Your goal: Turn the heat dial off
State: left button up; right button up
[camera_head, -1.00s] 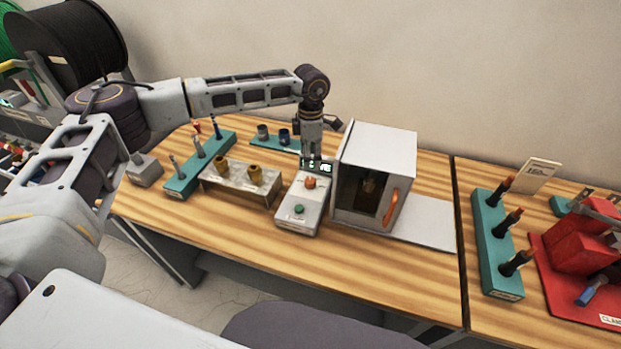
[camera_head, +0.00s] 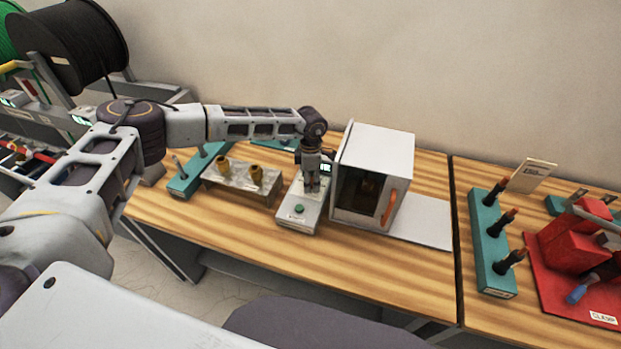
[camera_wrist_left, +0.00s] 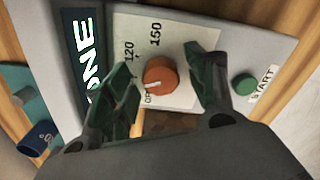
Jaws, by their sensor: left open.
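The heat dial (camera_wrist_left: 160,76) is an orange knob with a white pointer mark in the left wrist view. Its scale shows 120, 150 and a partly hidden OFF label, and the pointer lies toward OFF. The dial sits on a light grey control box (camera_head: 297,215). My left gripper (camera_head: 313,190) is above the box and hides the dial in the head view. In the left wrist view its open fingers (camera_wrist_left: 163,85) stand on either side of the dial, with gaps visible. The display (camera_wrist_left: 80,60) reads letters ending in ONE. My right gripper is not in view.
A green START button (camera_wrist_left: 245,84) is near the right finger. A white oven (camera_head: 378,155) with an orange handle stands just right of the box. A metal stand (camera_head: 235,185) with brass parts is on the left. Bare table lies in front.

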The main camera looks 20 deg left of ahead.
pick_arm(q)
jog(key=c, duration=1)
jog(key=shift+f+n+b, duration=0.1)
jog(key=shift+n+b, duration=0.35)
jog(key=shift+n, duration=0.15)
jog(key=n+b, duration=0.2)
jog(key=n, duration=0.2)
jog(key=n+b, duration=0.1)
jog(key=n, duration=0.2)
jog(key=shift+b, duration=0.3)
jog(key=shift+n+b, duration=0.35)
jog(key=shift+n, duration=0.45)
